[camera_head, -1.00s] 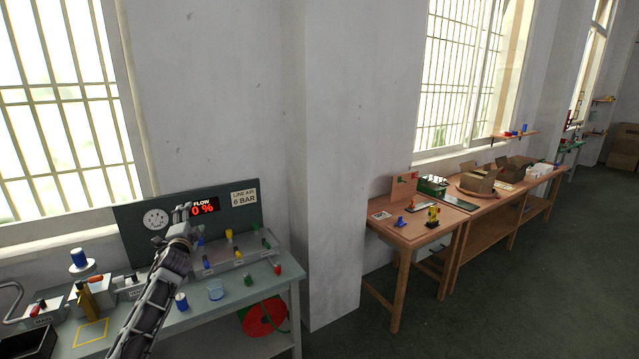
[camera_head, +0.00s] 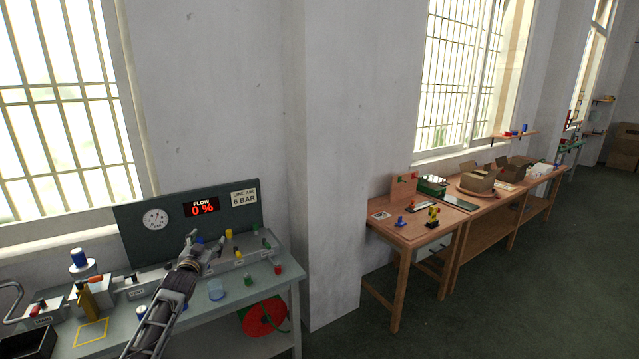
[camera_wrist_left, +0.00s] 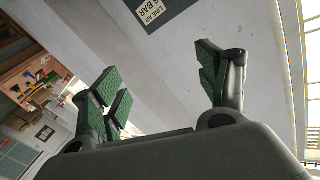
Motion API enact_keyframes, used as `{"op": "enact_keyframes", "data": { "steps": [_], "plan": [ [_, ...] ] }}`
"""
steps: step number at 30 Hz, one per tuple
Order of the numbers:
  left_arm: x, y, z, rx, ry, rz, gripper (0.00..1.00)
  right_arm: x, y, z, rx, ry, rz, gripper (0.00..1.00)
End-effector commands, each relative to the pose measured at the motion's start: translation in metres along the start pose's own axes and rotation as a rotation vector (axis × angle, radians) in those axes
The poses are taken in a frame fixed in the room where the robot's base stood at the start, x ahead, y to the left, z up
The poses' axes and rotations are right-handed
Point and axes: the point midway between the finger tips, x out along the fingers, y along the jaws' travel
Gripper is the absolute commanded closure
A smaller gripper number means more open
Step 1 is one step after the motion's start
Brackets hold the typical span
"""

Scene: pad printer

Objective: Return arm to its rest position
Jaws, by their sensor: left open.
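My left arm reaches in from the bottom of the head view, over the grey bench (camera_head: 215,318). My left gripper (camera_head: 192,238) is in front of the dark gauge panel (camera_head: 160,245), just below the red FLOW 0 % display (camera_head: 201,207). In the left wrist view its fingers (camera_wrist_left: 165,85) are wide apart with green pads and nothing between them. The wall and part of the LINE AIR 6 BAR sign (camera_wrist_left: 158,10) show beyond them. My right gripper is not in view. The arm hides part of the bench and panel.
A clear blue cup (camera_head: 216,290), small coloured fittings and a valve block (camera_head: 238,258) are close to the arm. A pad printer with a blue-topped post (camera_head: 80,262) stands to the left. A wooden table (camera_head: 405,235) is farther right. The space above the bench is free.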

Motion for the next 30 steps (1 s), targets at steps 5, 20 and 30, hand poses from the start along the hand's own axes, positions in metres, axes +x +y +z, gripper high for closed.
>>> {"op": "enact_keyframes", "data": {
  "steps": [5,20,30],
  "plan": [
    [-0.013,0.029,0.071,-0.006,-0.099,0.032,0.26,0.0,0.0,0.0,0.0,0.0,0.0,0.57],
    [-0.095,0.112,0.271,-0.026,-0.391,0.127,0.26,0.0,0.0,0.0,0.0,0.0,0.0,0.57],
    [-0.183,0.165,0.39,-0.036,-0.585,0.19,0.26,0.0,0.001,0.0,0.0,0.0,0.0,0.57]
  ]
}}
